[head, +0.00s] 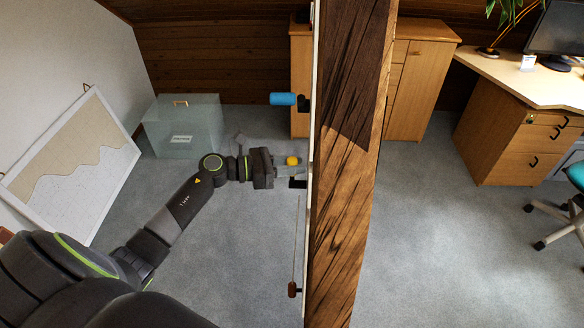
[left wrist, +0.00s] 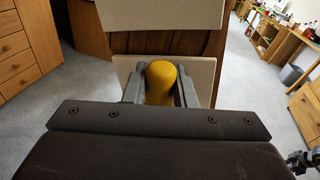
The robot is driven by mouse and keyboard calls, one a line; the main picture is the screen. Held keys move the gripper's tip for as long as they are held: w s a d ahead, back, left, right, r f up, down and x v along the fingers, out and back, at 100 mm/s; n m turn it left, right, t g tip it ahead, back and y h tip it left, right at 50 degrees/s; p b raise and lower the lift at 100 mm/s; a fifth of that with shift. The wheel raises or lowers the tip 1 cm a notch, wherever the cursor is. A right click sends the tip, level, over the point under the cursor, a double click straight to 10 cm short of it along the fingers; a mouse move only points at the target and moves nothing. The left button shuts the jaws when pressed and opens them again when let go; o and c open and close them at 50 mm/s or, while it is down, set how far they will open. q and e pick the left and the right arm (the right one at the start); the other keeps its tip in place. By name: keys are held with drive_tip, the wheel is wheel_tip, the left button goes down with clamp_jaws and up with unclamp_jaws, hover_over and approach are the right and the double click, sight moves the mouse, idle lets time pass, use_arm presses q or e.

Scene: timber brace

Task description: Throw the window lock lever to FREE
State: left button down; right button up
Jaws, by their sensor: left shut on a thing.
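A yellow knob (head: 292,160) stands out from the left side of the upright panel beside the timber post. It also shows in the left wrist view (left wrist: 160,82). My left gripper (head: 288,170) is shut on the yellow knob, with one finger on each side of it. A black mount (head: 298,183) sits just below the knob on the panel edge. No lettering for the lever's positions can be read. My right gripper is not in view.
A timber post (head: 345,190) stands upright through the middle. A blue handle (head: 283,99) sticks out above my left gripper, and a brown-ended cord (head: 292,289) hangs below. A grey box (head: 183,128) and a leaning board (head: 75,165) are at the left.

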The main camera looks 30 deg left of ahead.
use_arm(q)
drive_tip(key=shift+w+a+f+n+g, duration=0.1)
drive_tip(key=shift+w+a+n+g, duration=0.15)
drive_tip(key=shift+w+n, duration=0.25)
drive_tip(key=shift+w+a+f+n+g, duration=0.15)
drive_tip(key=shift+w+n+g, duration=0.15)
drive_tip(key=shift+n, duration=0.4)
drive_tip(key=shift+w+a+f+n+b, duration=0.2)
drive_tip(key=shift+w+n+b, duration=0.2)
drive_tip(key=shift+n, duration=0.3)
drive_tip(key=shift+w+a+f+n+g+b, duration=0.2)
drive_tip(key=shift+w+f+n+g+b, duration=0.25)
drive_tip(key=shift+n, duration=0.5)
drive_tip(key=shift+w+a+f+n+g+b, duration=0.2)
drive_tip(key=shift+w+f+n+g+b, duration=0.25)
drive_tip(key=shift+n, duration=0.5)
drive_tip(key=shift+s+r, duration=0.1)
drive_tip(key=c, duration=1.5)
unclamp_jaws()
drive_tip(key=shift+a, duration=0.1)
